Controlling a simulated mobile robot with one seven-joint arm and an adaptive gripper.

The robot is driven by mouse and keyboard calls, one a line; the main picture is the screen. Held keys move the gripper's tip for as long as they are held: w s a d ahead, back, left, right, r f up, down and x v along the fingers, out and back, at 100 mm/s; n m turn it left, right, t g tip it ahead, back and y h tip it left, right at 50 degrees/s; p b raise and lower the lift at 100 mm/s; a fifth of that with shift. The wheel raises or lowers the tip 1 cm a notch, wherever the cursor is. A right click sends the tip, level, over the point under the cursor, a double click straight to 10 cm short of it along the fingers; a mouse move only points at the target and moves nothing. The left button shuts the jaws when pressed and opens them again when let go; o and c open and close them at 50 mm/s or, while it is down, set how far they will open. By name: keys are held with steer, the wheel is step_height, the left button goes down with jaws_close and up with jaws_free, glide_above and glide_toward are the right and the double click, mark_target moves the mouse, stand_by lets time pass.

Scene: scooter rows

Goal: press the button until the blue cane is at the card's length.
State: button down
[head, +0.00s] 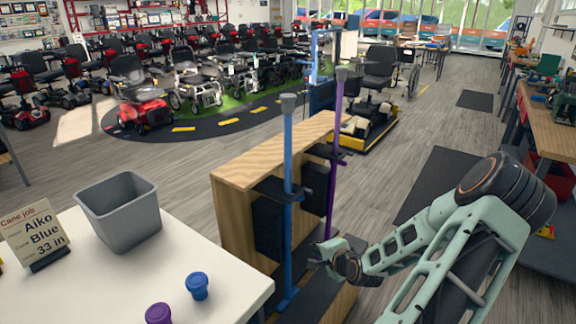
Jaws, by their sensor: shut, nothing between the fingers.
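The blue cane (288,150) stands upright at the front of a wooden stand, with a grey top and a dark holder around its shaft. The job card (36,232) on the white table reads "Aiko", "Blue", "33 in". My gripper (318,256) is shut and empty, to the right of the cane's lower shaft and apart from it in the picture. I cannot make out a button on the cane, nor a length reading. A blue cap-like piece (197,286) and a purple one (159,313) stand on the table.
A purple cane (336,130) stands behind the blue one. The wooden stand (235,205) has black blocks on its side. A grey bin (120,210) stands on the white table (225,270). Scooters fill the back left; a workbench (545,120) lines the right.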

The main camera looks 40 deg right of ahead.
mark_target(292, 243)
stand_by(0.8)
steer(key=shift+m+h, duration=0.3)
steer(key=s+f+b, duration=0.1)
steer(key=b, duration=0.1)
steer(key=s+b, duration=0.1)
steer(key=b, duration=0.1)
steer(key=s+f+b, duration=0.1)
steer(key=s+b, duration=0.1)
steer(key=b, duration=0.1)
steer(key=shift+d+f, duration=0.25)
steer(key=shift+f, duration=0.05)
steer(key=w+a+b, duration=0.2)
steer(key=w+b, duration=0.4)
steer(key=w, duration=0.2)
steer(key=shift+w, duration=0.2)
steer(key=shift+w+a, duration=0.15)
stand_by(1.1)
